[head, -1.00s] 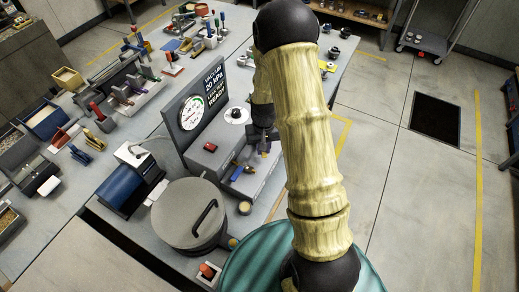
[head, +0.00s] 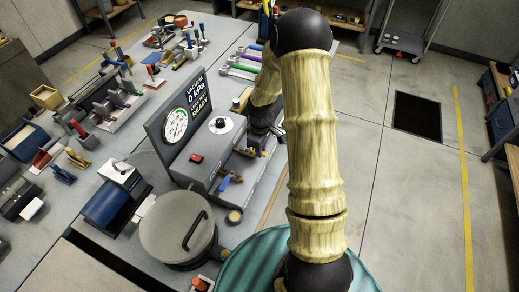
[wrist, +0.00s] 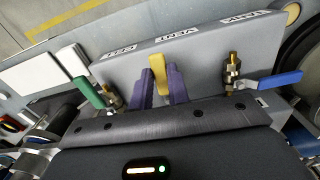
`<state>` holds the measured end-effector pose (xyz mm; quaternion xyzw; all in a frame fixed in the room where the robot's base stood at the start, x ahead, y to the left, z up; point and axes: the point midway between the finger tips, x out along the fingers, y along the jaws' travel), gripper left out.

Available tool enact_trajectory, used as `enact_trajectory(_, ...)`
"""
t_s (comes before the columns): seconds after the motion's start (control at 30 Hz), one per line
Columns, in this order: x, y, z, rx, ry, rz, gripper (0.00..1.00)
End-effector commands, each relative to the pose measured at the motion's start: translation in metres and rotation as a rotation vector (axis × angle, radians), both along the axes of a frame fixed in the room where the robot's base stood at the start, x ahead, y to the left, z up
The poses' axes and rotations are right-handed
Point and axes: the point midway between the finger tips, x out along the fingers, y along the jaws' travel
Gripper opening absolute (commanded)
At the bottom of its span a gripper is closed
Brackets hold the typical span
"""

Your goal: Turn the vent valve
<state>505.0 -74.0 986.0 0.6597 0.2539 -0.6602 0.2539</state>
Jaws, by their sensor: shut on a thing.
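The vent valve's yellow handle (wrist: 159,72) stands in the middle of the grey valve box (wrist: 207,41), below the VENT label, in the wrist view. My gripper (wrist: 161,78) has its two purple fingers on either side of this handle and is shut on it. The valve's body is hidden behind my gripper. The green-handled valve (wrist: 92,92) is to the left and the blue-handled valve (wrist: 278,80) to the right. In the head view my arm covers part of the box's right side. The gauge panel (head: 181,118) reads vacuum 0 kPa and READY.
A round lidded pot (head: 176,226) stands in front of the box, with a blue cylindrical unit (head: 108,203) to its left. A red switch (head: 196,158) and a dial (head: 220,124) are on the box top. Tools crowd the bench behind; open floor lies right.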

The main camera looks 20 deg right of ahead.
Motion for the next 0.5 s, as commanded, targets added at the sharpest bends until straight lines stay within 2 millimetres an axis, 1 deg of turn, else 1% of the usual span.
enact_trajectory(0.2, 0.0025, -0.0018, 0.0007, 0.001, -0.001, 0.058, 0.00)
enact_trajectory(0.5, 0.0032, -0.0022, 0.0006, 0.000, -0.001, 0.072, 0.00)
